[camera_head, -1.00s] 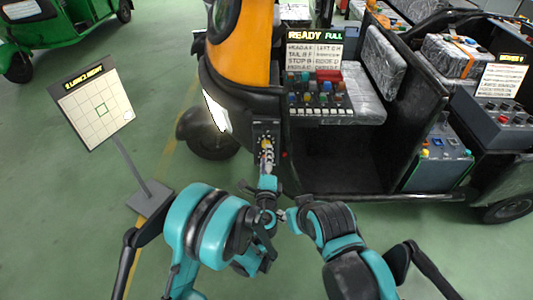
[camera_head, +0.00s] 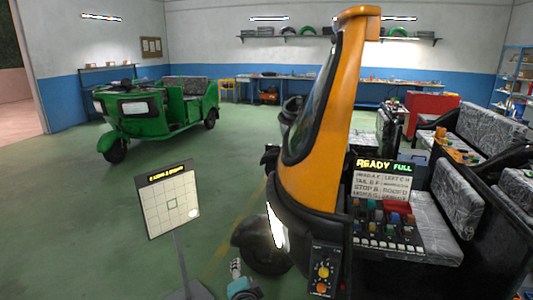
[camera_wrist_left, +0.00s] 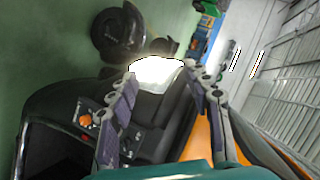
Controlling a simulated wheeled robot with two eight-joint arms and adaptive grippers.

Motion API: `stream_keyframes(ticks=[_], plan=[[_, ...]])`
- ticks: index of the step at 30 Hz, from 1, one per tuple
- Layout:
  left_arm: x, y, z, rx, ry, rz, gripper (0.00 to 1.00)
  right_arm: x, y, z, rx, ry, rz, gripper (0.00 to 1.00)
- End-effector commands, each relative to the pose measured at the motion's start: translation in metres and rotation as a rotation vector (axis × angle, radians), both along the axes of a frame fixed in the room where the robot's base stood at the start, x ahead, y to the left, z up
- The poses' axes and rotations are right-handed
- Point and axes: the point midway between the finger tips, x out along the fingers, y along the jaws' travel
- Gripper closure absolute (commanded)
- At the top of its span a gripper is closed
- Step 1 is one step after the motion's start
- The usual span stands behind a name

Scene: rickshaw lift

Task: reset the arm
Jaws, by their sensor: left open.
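My left gripper (camera_head: 236,267) shows small at the bottom edge of the head view, with a bit of its teal wrist below. It is in front of the orange and black rickshaw (camera_head: 318,150), left of the small knob panel (camera_head: 323,272). In the left wrist view both fingers of the left gripper (camera_wrist_left: 160,73) are spread apart with nothing held between them. Beyond them are the rickshaw's bright headlight (camera_wrist_left: 157,70) and dark body. My right gripper is out of view.
A sign stand with a grid board (camera_head: 170,205) stands left of the rickshaw. A control panel (camera_head: 385,225) under a "READY FULL" display (camera_head: 386,166) sits in the rickshaw. A green rickshaw (camera_head: 160,115) is parked behind at left.

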Motion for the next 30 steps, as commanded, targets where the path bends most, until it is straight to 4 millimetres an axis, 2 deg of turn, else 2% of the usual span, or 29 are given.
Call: stream_keyframes(ticks=[1,3,7,11,12,16,18,21,30], plan=[[-0.016,0.025,0.004,-0.067,0.039,0.059,0.51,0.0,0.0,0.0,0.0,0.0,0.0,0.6],[-0.04,0.053,0.004,-0.171,0.096,0.138,0.51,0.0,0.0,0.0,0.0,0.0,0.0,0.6],[-0.092,0.091,0.0,-0.369,0.197,0.279,0.51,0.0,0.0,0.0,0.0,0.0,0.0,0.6],[-0.149,0.112,-0.009,-0.568,0.29,0.406,0.51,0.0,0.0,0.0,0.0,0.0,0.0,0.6],[-0.165,0.115,-0.013,-0.625,0.314,0.438,0.51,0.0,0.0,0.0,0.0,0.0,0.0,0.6],[-0.208,0.116,-0.023,-0.783,0.38,0.521,0.51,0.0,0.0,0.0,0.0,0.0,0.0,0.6],[-0.223,0.114,-0.026,-0.841,0.404,0.548,0.51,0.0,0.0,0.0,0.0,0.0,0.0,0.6],[-0.235,0.112,-0.029,-0.892,0.424,0.57,0.51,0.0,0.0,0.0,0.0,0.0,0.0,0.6],[-0.239,0.11,-0.03,-0.912,0.432,0.578,0.51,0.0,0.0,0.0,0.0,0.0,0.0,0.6]])
